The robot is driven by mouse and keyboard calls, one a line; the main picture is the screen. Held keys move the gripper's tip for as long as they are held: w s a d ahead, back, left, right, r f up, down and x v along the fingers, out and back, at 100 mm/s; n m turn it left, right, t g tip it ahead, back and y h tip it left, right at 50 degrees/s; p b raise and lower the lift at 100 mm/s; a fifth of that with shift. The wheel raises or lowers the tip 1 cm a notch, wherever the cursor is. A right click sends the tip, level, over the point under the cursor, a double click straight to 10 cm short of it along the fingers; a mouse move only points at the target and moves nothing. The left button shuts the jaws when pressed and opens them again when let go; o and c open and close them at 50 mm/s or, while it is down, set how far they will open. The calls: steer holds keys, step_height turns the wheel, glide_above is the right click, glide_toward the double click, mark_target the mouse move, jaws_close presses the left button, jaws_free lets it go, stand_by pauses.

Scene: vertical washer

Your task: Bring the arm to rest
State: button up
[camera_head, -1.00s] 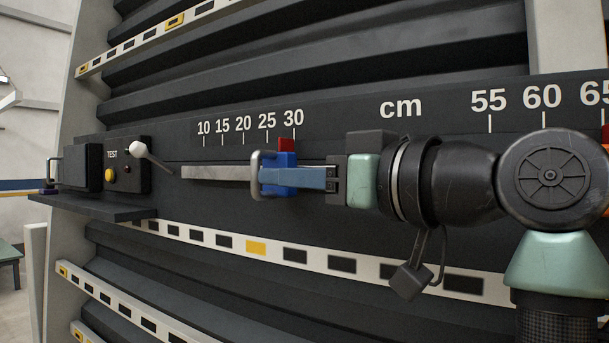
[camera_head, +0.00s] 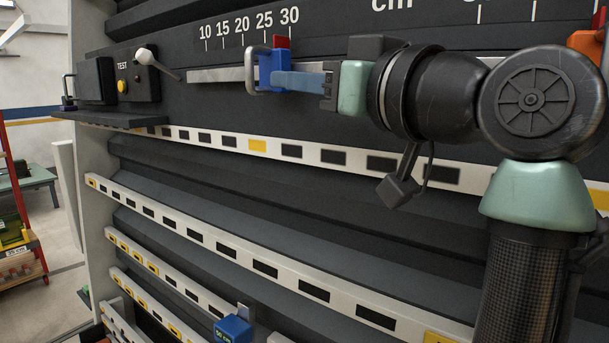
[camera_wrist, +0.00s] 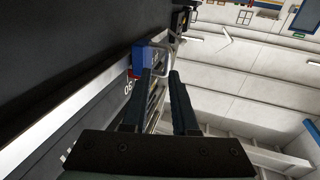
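My gripper (camera_head: 284,80) is at the end of my arm, which reaches in from the right along the dark panel. In the wrist view its two fingers (camera_wrist: 161,76) stand apart with a gap between them. A blue slider (camera_head: 266,70) with a red pointer (camera_head: 283,42) and a metal loop handle (camera_head: 250,70) sits on the rail near the 30 mark. In the wrist view the blue slider (camera_wrist: 139,57) is just ahead of the left finger, and its handle (camera_wrist: 163,50) is close at the fingertips. I cannot tell whether the fingers touch them.
A TEST box with a yellow button (camera_head: 122,87) and a white-knobbed lever (camera_head: 146,57) is left of the rail, above a ledge (camera_head: 110,119). Slotted strips (camera_head: 240,251) run below. A blue block (camera_head: 233,330) is at the bottom. A red rack (camera_head: 20,260) stands far left.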

step_height(320, 180, down, 5)
steer(key=a+m+t+h+b, duration=0.1)
steer(key=m+t+h+b, duration=0.2)
steer(key=t, duration=0.2)
steer(key=s+f+m+t+h+b, duration=0.1)
steer(key=s+m+t+h+b, duration=0.1)
steer(key=s, duration=0.5)
steer(key=s+d+f+m+t+h+b, duration=0.1)
steer(key=s+m+t+h+b, duration=0.1)
steer(key=s+t+h, duration=0.3)
steer(key=s+h, duration=0.1)
steer(key=s, duration=0.2)
steer(key=shift+s+f+b, duration=0.25)
steer(key=shift+s+b, duration=0.05)
steer(key=shift+b, duration=0.1)
